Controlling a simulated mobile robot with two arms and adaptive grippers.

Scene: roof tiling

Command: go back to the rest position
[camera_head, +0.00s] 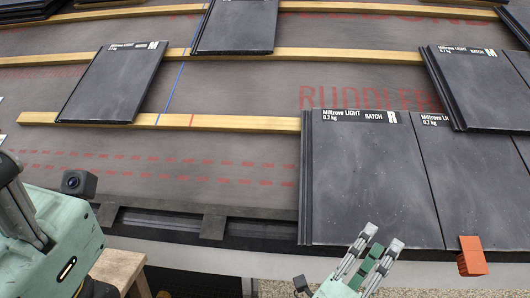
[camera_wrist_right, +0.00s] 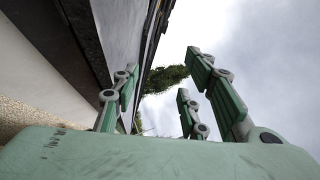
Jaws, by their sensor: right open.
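My right gripper (camera_head: 381,243) is open and empty at the lower edge of the roof, over the front of a large dark tile (camera_head: 365,180) labelled "Mittrove LIGHT". In the right wrist view the green fingers of my right gripper (camera_wrist_right: 160,95) are spread apart, with nothing between them. At the left of the head view is the green body of my left arm or gripper (camera_head: 55,235); its fingertips are not clear, so its opening cannot be told.
Wooden battens (camera_head: 240,122) cross the grey membrane (camera_head: 220,165). Tiles lie at the upper left (camera_head: 112,82), top centre (camera_head: 235,25) and right (camera_head: 485,85). An orange block (camera_head: 471,256) sits at the lower right tile edge. A wooden piece (camera_head: 118,269) stands at the lower left.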

